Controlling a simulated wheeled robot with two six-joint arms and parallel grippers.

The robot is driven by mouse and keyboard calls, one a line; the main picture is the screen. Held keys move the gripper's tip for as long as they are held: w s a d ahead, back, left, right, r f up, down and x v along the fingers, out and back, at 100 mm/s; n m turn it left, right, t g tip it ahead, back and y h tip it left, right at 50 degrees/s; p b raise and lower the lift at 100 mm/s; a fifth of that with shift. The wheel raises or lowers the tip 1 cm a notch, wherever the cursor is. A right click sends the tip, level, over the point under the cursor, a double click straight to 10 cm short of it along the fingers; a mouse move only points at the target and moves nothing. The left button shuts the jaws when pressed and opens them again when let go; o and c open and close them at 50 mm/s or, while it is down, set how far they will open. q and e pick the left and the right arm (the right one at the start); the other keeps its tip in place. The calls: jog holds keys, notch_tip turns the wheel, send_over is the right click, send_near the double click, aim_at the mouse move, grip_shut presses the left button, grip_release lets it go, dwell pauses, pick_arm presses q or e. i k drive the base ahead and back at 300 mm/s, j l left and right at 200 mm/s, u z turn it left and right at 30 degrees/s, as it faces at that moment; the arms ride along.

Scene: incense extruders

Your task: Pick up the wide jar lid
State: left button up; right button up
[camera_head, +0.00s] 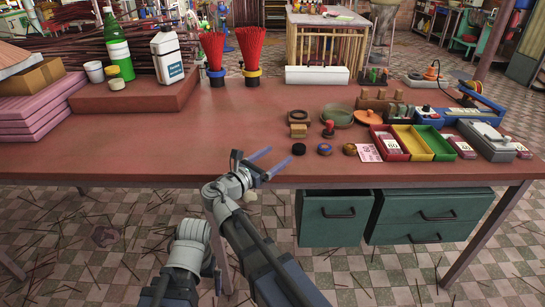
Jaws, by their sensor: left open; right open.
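An orange round lid-like piece (368,118) lies on the red table at the right of centre; it looks most like the wide jar lid, but I cannot be certain. It is beside a wide green round dish (338,116). My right gripper (270,162) is at the table's front edge, to the left of and nearer than the lid. Its two bluish fingers are apart and nothing is between them. My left arm shows low in the picture, in front of the table, but its gripper is not visible.
Small round discs (324,149), a wooden block (298,131), a dark ring (298,116) and a red stamp (328,128) lie near the lid. A red, yellow and green tray (411,143) is at the right. The table's (180,140) left-centre is clear.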

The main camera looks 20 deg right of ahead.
aim_at(367, 117)
jog(key=z, duration=1.25)
jog(key=i+l+u, duration=0.1)
jog(key=l, duration=0.3)
jog(key=i+l+u, duration=0.1)
jog(key=l, duration=0.3)
jog(key=i+l+u, duration=0.15)
jog(key=l, duration=0.3)
jog(key=i, duration=0.1)
